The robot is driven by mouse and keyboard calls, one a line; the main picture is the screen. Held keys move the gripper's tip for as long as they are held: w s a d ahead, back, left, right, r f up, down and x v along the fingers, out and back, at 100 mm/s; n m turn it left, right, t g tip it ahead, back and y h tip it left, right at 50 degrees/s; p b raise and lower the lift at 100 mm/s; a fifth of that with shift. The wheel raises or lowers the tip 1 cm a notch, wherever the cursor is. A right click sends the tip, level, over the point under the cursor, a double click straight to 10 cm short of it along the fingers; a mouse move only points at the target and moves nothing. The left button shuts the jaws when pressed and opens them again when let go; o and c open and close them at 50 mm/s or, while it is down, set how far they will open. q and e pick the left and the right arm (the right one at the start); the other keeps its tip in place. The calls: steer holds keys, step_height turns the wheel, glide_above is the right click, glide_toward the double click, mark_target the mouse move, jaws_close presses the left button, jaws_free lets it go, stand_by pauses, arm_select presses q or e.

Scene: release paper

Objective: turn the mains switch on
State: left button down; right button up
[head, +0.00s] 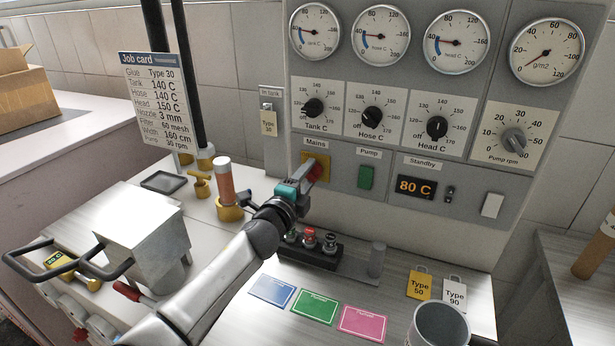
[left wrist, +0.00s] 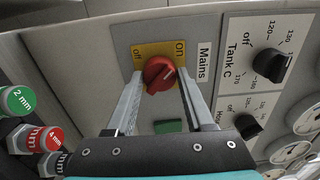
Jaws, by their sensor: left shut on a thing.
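The mains switch is a red rotary knob (left wrist: 158,74) on a yellow plate (left wrist: 150,50) marked off and on, under the Mains label on the grey panel. In the head view the gripper partly hides the knob and plate. My right gripper is not in view.
Right of the switch are the green pump button (head: 366,177) and the standby display (head: 416,187) reading 80 C. Dials and gauges sit above. A metal cup (head: 440,326) is at front right.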

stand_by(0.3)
arm_select(q)
steer(key=shift+c, duration=1.4)
jaws_free()
steer(key=shift+s, duration=0.1)
steer(key=shift+s+a, duration=0.3)
steer(key=shift+s, duration=0.2)
steer(key=p+v, duration=0.2)
steer(key=v, duration=1.2)
steer(key=shift+s, duration=0.1)
